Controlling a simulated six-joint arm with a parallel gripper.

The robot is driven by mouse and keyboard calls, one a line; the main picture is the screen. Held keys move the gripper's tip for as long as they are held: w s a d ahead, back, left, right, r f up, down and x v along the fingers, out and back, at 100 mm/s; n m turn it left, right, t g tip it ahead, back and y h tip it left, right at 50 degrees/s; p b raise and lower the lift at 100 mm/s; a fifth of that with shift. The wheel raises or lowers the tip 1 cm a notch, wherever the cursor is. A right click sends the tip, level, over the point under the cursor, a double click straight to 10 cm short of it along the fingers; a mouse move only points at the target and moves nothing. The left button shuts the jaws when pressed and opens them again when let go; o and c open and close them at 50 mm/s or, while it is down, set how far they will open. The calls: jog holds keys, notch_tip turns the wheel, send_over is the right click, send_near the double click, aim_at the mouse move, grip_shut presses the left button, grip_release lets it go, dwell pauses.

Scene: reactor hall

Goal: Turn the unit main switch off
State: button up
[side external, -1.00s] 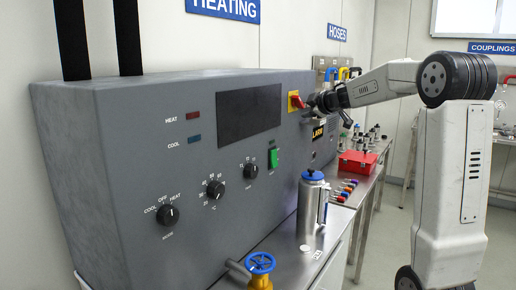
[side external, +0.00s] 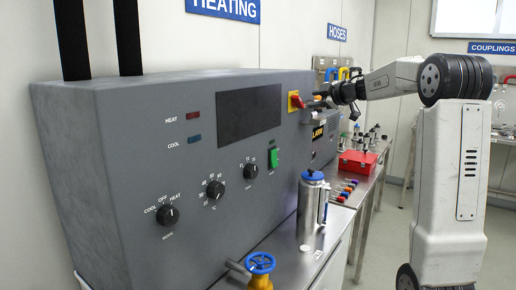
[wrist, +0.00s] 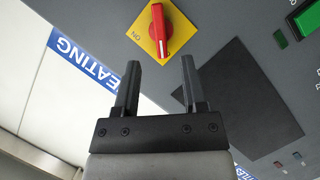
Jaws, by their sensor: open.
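The unit main switch is a red handle (wrist: 159,30) on a yellow plate (wrist: 174,45). It also shows on the grey panel in the side view (side external: 294,101). In the wrist view the handle runs nearly up and down in the picture, and the mark ON is to its left on the plate. I cannot tell its set position for sure. My gripper (wrist: 159,62) is open and empty, its fingertips spread either side of the handle's lower end in the picture, apparently short of it. In the side view my gripper (side external: 325,96) is just right of the switch.
The grey heating unit (side external: 110,150) carries a dark screen (side external: 249,114), several black knobs and a green switch (side external: 273,158). A metal flask (side external: 312,200) and a blue valve wheel (side external: 260,263) stand below. A red box (side external: 357,164) is on the bench behind.

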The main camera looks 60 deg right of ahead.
aim_at(301, 102)
jog(key=shift+x, duration=3.2)
jog(key=shift+c, duration=0.2)
grip_shut()
